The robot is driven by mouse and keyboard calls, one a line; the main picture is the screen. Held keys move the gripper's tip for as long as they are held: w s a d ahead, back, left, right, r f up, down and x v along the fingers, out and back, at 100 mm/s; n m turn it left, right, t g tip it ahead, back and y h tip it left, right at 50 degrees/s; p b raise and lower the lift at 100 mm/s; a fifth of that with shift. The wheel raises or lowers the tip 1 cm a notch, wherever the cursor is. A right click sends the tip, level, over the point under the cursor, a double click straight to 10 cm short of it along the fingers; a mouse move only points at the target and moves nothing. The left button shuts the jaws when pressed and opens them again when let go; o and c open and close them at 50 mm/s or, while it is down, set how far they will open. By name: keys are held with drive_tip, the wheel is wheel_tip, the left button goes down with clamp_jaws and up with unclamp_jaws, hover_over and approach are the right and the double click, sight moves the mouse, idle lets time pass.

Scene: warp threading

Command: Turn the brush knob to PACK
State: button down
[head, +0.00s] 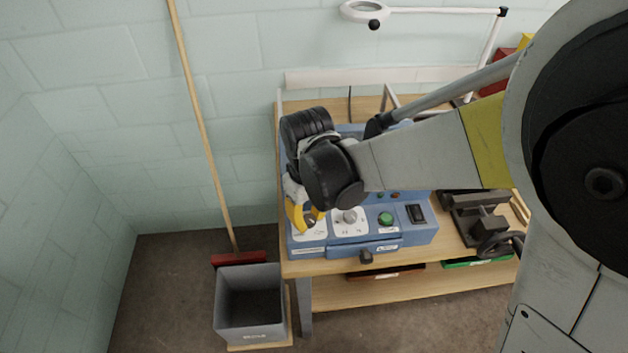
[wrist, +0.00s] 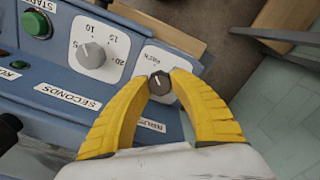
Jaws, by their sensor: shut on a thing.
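The brush knob (wrist: 159,83) is a small dark knob with a light pointer line, on a white plate above a label that partly reads BRUSH. My gripper (wrist: 159,86) has yellow fingers, and their tips are closed on the two sides of this knob. The pointer line runs nearly upright in the wrist view, tilted slightly. The word PACK cannot be read; part of the plate's lettering is hidden by the fingers. In the head view my gripper (head: 305,218) reaches down at the left front of the blue machine (head: 375,240), and the fingers mostly cover the knob.
Beside the brush knob is a larger grey timer dial (wrist: 90,55) marked SECONDS. A green START button (wrist: 36,23) lies beyond it. The machine stands on a wooden bench (head: 335,267). A grey bin (head: 250,310) and a broom (head: 215,160) stand to the left, and a vise (head: 480,220) to the right.

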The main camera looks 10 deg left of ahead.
sight(310, 219)
drive_tip(key=c, duration=1.1)
unclamp_jaws()
drive_tip(key=shift+r, duration=0.1)
wheel_tip(310, 219, up, 12)
drive_tip(key=shift+f, duration=0.1)
drive_tip(key=shift+d, duration=0.1)
drive_tip(key=s+d+m+t, duration=0.2)
drive_tip(key=d+m, duration=0.1)
drive_tip(key=d, duration=0.5)
drive_tip(key=s+d+m+t+b, duration=0.1)
drive_tip(key=s+d+m+t, duration=0.1)
drive_tip(key=d, duration=0.7)
drive_tip(key=s+d+m+t+b, duration=0.1)
drive_tip(key=s+d+m+t, duration=0.1)
drive_tip(key=d, duration=0.6)
drive_tip(key=shift+d+r+m+t, duration=0.1)
drive_tip(key=shift+r+m+t, duration=0.15)
drive_tip(key=shift+m, duration=0.4)
drive_tip(key=shift+d+r+m+t, duration=0.1)
drive_tip(key=shift+m+t, duration=0.25)
drive_tip(key=shift+m, duration=0.3)
